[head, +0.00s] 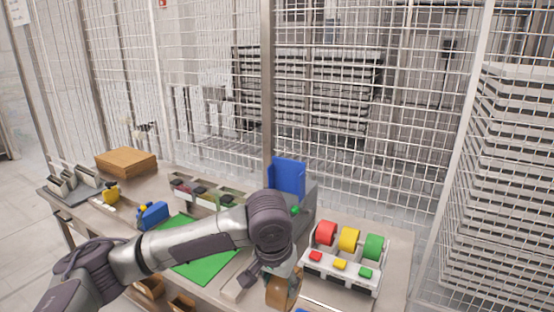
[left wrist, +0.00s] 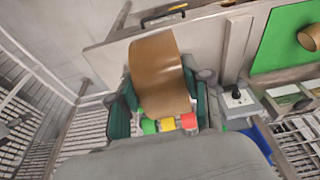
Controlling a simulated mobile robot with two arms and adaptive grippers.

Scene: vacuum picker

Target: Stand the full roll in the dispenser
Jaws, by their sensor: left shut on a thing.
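My left gripper (head: 279,283) is shut on a brown roll (head: 287,292) and holds it near the table's front edge, left of the white rack. In the left wrist view the brown roll (left wrist: 160,72) sits between the teal finger pads of the gripper (left wrist: 160,105). The white rack (head: 337,276) carries red, yellow and green rolls with matching coloured blocks in front. I cannot tell which item is the dispenser. My right gripper is not in view.
A blue panel (head: 287,176) stands behind my arm. Several bins (head: 205,192) line the table's back. Wire mesh fencing stands behind the table.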

